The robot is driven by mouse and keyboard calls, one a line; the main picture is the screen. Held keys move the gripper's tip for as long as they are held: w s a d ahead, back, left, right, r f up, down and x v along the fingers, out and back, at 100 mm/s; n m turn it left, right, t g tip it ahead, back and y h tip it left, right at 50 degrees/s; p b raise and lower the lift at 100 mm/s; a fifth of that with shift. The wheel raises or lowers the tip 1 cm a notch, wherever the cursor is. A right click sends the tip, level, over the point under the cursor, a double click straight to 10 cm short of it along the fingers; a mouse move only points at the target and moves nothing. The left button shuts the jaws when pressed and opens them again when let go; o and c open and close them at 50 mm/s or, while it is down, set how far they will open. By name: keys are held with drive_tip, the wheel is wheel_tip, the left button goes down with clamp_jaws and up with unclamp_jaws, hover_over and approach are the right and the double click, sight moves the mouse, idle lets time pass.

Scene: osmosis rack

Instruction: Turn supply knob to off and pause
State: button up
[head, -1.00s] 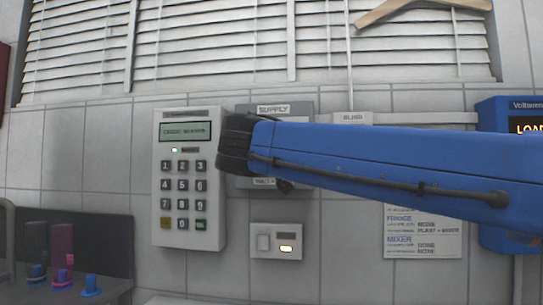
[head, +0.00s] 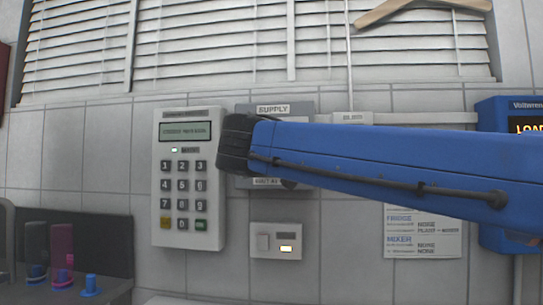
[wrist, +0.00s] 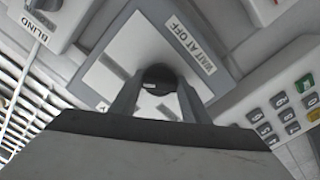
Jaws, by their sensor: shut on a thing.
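The supply panel is a grey box labelled SUPPLY (head: 274,109) on the tiled wall, mostly covered by my blue arm in the head view. In the wrist view its plate (wrist: 142,42) carries a WAIT AT OFF label (wrist: 190,48). The supply knob (wrist: 158,75) is dark and round with a small pale mark on it. My gripper (wrist: 158,92) is shut on the knob, with one finger on each side. The head view hides the knob and most of the gripper, so the knob's exact setting cannot be told.
A keypad (head: 188,180) with a lit display is close left of the panel. A small switch box (head: 276,241) with a lit indicator is below. A BLIND control (wrist: 45,12) is beside the panel. A blue screen unit (head: 510,170) hangs at the right, near my arm.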

drive_tip(key=n, duration=1)
drive_tip(key=shift+n, duration=0.3)
idle(0.4)
drive_tip(key=o, duration=1)
drive_tip(key=shift+o, duration=0.2)
drive_tip(key=s+a, duration=0.1)
drive_tip(key=s, duration=1.6)
drive_tip(key=shift+s+a, duration=0.15)
drive_tip(key=shift+s, duration=0.05)
